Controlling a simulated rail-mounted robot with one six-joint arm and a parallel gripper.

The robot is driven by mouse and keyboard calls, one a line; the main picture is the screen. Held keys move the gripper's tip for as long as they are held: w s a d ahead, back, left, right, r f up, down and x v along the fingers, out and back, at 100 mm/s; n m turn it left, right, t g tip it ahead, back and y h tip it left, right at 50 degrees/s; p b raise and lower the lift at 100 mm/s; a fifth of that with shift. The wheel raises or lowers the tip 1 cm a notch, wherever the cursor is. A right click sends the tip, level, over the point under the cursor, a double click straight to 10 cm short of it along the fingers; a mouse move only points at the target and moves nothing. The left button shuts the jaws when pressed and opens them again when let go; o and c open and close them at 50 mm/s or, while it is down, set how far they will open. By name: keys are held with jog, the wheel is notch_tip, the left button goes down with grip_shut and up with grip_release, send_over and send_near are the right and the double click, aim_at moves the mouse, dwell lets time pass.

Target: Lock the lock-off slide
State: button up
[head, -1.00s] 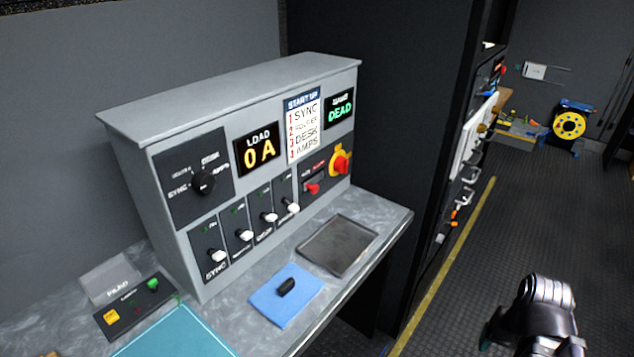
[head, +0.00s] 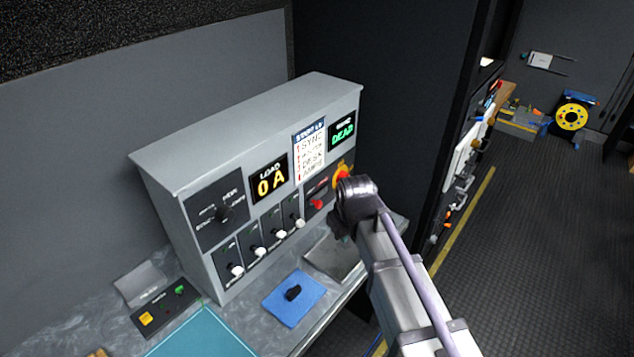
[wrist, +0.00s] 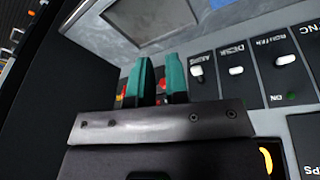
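The lock-off slide appears to be the red-knobbed control (head: 317,204) on the grey panel, right of the white switches and beside the red-and-yellow rotary switch (head: 343,174). In the wrist view, a red part (wrist: 162,85) shows between and beyond my gripper's teal fingers; I take it for the slide knob. My gripper (wrist: 159,64) has its fingers a small gap apart, with nothing visibly held. In the head view my arm's end covers the panel's lower right, and the fingertips are mostly hidden. I cannot tell whether a finger touches the knob.
A dark tray (head: 322,258) and a blue mat (head: 274,303) with a black knob (head: 292,292) lie on the counter below the panel. Several white switches, one of them the left switch (head: 236,271), line the panel. A dark rack wall stands to the right.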

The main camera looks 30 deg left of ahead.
aim_at(317, 204)
jog(key=a+r, duration=0.1)
jog(key=a, duration=0.1)
jog(key=a+r+n, duration=0.1)
jog(key=a, duration=0.1)
jog(key=w+a+r+n+p, duration=0.1)
jog(key=a, duration=0.2)
jog(key=shift+t+y, duration=0.3)
jog(key=shift+y, duration=0.1)
jog(key=shift+c, duration=0.7)
jog(key=w+a+n, duration=0.2)
jog(key=a, duration=0.1)
jog(key=w+a+n+t+y, duration=0.1)
jog(key=shift+a+r+b, duration=0.25)
jog(key=shift+b, duration=0.1)
grip_shut()
jog(key=shift+d+r+n, duration=0.1)
jog(key=shift+n, duration=0.4)
jog(key=shift+w, duration=0.1)
jog(key=w+b+x, duration=0.1)
jog(key=b+x, duration=0.2)
jog(key=x, duration=0.1)
jog(key=b+x, duration=0.4)
jog(key=w+b+x, duration=0.1)
jog(key=b+x, duration=0.2)
jog(key=x, duration=0.2)
jog(key=shift+w+d+r, duration=0.3)
jog(key=shift+w+r, duration=0.05)
jog(key=shift+r, duration=0.15)
jog(key=shift+w, duration=0.1)
